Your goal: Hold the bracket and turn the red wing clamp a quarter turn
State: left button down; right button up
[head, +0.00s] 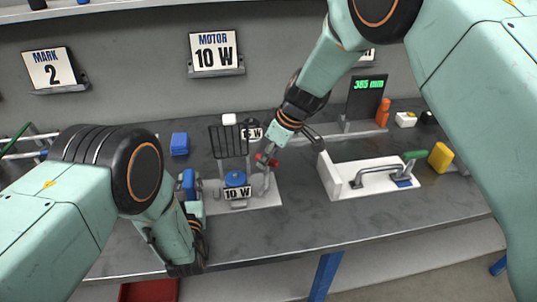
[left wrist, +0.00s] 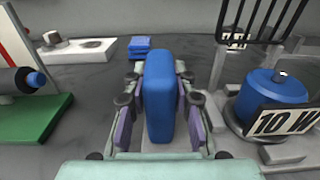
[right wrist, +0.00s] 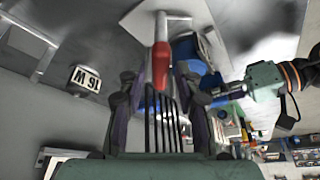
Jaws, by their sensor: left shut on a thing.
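In the head view a white fixture (head: 262,197) holds a blue motor (head: 236,179) with a "10 W" label and a black wire guard (head: 229,141) behind it. My left gripper (head: 190,192) is shut on a blue upright block (left wrist: 159,95), seemingly the bracket's grip, left of the motor. The red wing clamp (head: 273,163) is right of the motor, partly hidden by my right gripper (head: 267,155). In the right wrist view the red wing (right wrist: 160,66) lies between the spread fingers, with gaps on both sides.
A display reading 385 mm (head: 367,95) stands behind. A small blue block (head: 179,143) lies at the back left. The bench front is clear.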

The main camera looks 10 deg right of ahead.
grip_shut()
jog(key=shift+m, duration=0.3)
jog(key=m+t+h, duration=0.1)
jog(key=m, duration=0.3)
jog(key=shift+a, duration=0.15)
jog(key=shift+s+a+m+t+h, duration=0.15)
jog(key=shift+m+h, duration=0.3)
jog(key=shift+m, duration=0.65)
jog(key=shift+w+d+m+t+h, duration=0.15)
jog(key=shift+m+h, duration=0.3)
jog(key=shift+m, duration=0.65)
jog(key=shift+a+m, duration=0.1)
jog(key=shift+m, duration=0.2)
jog(key=shift+o, duration=1.1)
grip_release()
jog(key=shift+s, duration=0.1)
jog(key=shift+n, duration=0.5)
